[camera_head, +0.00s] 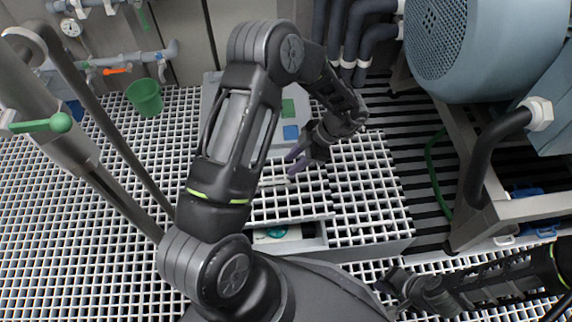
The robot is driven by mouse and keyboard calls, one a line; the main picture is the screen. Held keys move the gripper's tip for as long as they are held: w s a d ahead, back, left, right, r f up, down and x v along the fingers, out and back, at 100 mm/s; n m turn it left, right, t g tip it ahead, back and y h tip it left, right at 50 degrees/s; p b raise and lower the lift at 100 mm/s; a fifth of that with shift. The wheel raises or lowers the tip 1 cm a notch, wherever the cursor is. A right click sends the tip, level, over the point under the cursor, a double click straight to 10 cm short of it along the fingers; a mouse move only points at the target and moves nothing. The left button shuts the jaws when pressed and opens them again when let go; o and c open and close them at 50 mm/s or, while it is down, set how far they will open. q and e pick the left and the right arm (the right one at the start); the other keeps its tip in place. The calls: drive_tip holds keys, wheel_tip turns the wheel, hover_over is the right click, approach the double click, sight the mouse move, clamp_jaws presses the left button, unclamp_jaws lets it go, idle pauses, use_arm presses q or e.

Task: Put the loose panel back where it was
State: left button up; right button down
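A loose grating panel (292,205) lies on the raised white grating deck, with a light bar (272,183) on it like a handle. Just in front of it is an open gap (308,236) with a grey-walled recess, and a small teal thing (275,232) shows inside. My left gripper (294,168) is over the panel, its two dark fingers apart near the bar's right end. I see nothing between them. Whether it touches the bar is unclear. My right gripper (390,290) is low in front of the deck's front edge, small and dark; its fingers are hard to make out.
A big blue-grey motor (500,45) on a metal frame stands at the right. Thick grey pipes (75,140) rise at the left. A grey board with green and blue squares (290,132) lies behind my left arm.

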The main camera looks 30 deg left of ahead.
sight(325, 209)
use_arm(q)
drive_tip(key=shift+w+d+r, duration=0.1)
drive_tip(key=shift+r, duration=0.1)
drive_tip(key=shift+f, duration=0.1)
idle(0.4)
